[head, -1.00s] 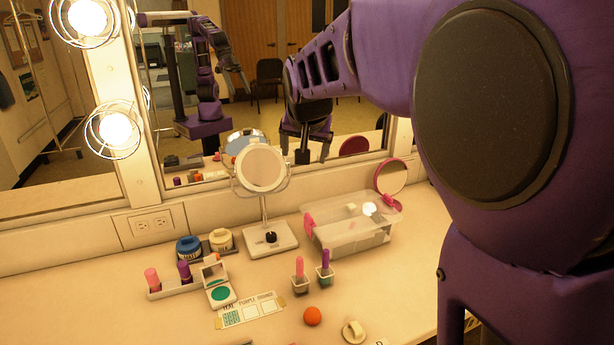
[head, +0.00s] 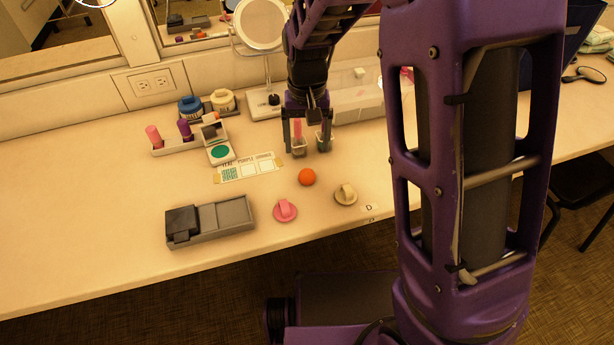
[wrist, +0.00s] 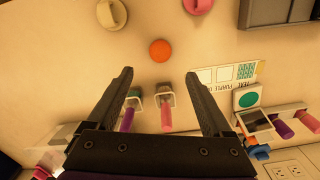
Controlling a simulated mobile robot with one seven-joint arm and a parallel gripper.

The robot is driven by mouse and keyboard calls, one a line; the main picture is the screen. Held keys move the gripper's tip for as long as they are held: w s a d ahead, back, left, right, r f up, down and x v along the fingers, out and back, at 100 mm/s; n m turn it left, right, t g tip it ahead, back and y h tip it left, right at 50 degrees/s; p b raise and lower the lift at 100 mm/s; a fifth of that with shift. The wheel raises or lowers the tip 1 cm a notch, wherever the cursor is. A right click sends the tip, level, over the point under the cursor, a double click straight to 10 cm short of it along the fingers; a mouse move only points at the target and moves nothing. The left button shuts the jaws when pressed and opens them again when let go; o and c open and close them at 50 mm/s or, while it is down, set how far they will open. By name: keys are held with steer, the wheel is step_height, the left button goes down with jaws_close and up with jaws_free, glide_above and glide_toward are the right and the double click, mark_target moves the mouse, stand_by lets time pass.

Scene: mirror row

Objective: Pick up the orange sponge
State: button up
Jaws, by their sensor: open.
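The orange sponge (head: 306,177) is a small round ball on the bare counter, in front of two small holders. It also shows in the wrist view (wrist: 160,50), beyond my fingertips and roughly midway between their lines. My gripper (head: 308,146) is open and empty, pointing down behind the sponge in the head view, about over the holders. In the wrist view my gripper (wrist: 158,74) has its two fingers wide apart, with nothing between the tips. The sponge is fully visible and untouched.
A pink stick (wrist: 166,117) and a purple stick (wrist: 127,118) stand in small holders by my fingers. A cream knobbed disc (head: 346,195) and a pink one (head: 285,210) lie near the sponge. A label card (head: 248,170), grey case (head: 210,221) and clear bin (head: 358,104) are around.

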mark_target(307, 172)
step_height(307, 172, down, 4)
steer(key=shift+r, duration=0.1)
steer(key=shift+s+f+b, duration=0.2)
steer(key=shift+f+b, duration=0.65)
steer(key=shift+f, duration=1.9)
jaws_close()
step_height(307, 172, up, 10)
steer(key=p, duration=0.2)
